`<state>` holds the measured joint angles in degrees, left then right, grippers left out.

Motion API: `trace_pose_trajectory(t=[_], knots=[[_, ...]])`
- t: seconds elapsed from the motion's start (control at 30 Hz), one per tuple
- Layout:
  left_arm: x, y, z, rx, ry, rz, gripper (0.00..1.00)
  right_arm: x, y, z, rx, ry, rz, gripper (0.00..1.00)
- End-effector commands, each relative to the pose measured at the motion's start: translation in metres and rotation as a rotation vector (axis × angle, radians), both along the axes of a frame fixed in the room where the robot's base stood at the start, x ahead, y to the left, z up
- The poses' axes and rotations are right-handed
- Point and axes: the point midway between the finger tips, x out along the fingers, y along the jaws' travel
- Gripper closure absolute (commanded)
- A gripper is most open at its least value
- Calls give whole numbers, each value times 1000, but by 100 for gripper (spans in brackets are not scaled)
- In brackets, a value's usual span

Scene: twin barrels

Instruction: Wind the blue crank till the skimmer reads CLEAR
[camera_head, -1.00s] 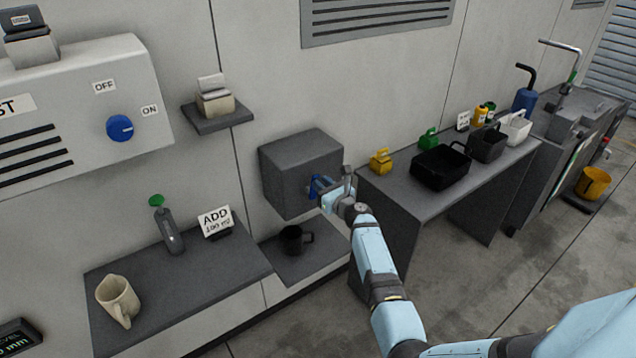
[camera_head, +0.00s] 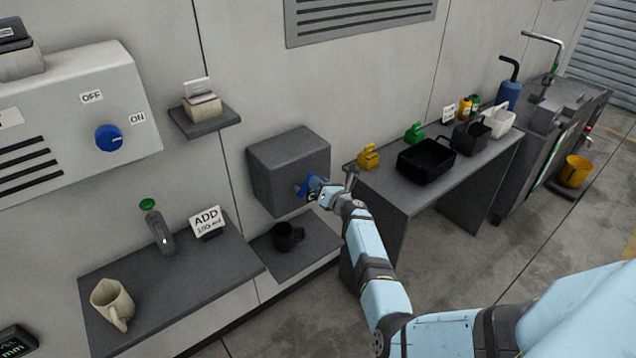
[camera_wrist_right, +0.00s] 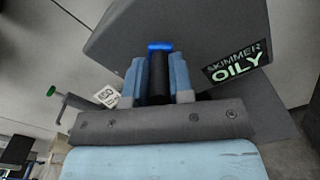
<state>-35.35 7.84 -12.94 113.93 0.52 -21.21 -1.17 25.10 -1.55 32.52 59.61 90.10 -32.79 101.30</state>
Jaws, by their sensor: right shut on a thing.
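The skimmer is a grey box (camera_head: 290,165) on the wall in the head view. Its display (camera_wrist_right: 238,62) in the right wrist view reads "SKIMMER OILY". The blue crank (camera_head: 305,186) is on the box's front, and a bit of its blue also shows in the right wrist view (camera_wrist_right: 160,46). My right gripper (camera_head: 318,190) is at the crank. In the right wrist view its two fingers (camera_wrist_right: 160,80) are shut on the crank's dark handle, one on each side. Much of the crank is hidden by the gripper. My left gripper is not in view.
A black mug (camera_head: 287,237) stands on a low shelf under the skimmer. A shelf (camera_head: 215,282) to the left holds a beige mug (camera_head: 112,303), a grey bottle (camera_head: 160,232) and an "ADD" card (camera_head: 206,220). A table (camera_head: 395,193) with bins is close right of my arm.

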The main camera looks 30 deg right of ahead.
Motion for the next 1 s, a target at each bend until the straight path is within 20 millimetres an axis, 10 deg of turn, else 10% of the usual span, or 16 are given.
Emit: trace_pose_trajectory(t=[0.33,0.37,0.47,1.0], knots=[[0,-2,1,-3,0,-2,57,0,0,-1,1,1,0,100],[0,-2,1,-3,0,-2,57,0,0,-1,1,1,0,74],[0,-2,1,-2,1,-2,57,0,0,-1,1,1,0,54],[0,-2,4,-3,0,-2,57,-36,-3,-2,0,3,-1,54]])
